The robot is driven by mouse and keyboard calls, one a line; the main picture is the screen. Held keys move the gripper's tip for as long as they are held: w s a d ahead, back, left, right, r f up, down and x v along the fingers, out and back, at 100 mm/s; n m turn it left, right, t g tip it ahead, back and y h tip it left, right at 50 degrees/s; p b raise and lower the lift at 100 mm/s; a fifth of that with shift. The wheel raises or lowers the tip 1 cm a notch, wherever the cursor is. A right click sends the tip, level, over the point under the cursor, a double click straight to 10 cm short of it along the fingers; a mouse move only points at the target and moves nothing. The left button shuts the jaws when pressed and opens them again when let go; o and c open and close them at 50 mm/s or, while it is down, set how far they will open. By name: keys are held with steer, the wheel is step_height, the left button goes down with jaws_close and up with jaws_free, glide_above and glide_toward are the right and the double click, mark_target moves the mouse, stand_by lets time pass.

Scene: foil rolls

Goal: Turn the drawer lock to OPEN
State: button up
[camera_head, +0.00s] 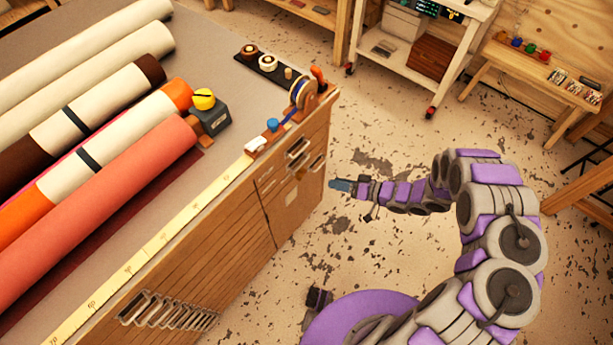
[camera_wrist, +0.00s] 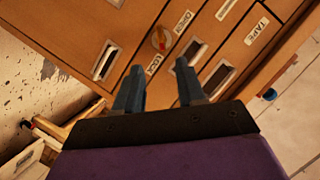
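The drawer lock (camera_wrist: 161,40) is a small round dial with a red mark on the wooden drawer front. In the wrist view, an OPEN label (camera_wrist: 182,20) sits to its upper right and a LOCK label (camera_wrist: 153,64) below it. I cannot tell which label the red mark points to. My gripper (camera_wrist: 158,86) is open and empty, its two dark fingers apart below the lock and not around it. In the head view, my gripper (camera_head: 340,185) is just right of the cabinet's end; the lock is too small to make out there.
Drawers with slot handles (camera_wrist: 105,62) and a TAPE label (camera_wrist: 256,31) surround the lock. Fabric rolls (camera_head: 100,205) lie on the cabinet top. A white cart (camera_head: 415,50) and a low bench (camera_head: 540,80) stand behind. The floor right of the cabinet is largely clear.

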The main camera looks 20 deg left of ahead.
mark_target(300, 173)
steer(key=b+x, duration=0.1)
steer(key=x, duration=1.1)
steer(key=shift+a, duration=0.25)
steer(key=shift+f, duration=0.1)
jaws_close()
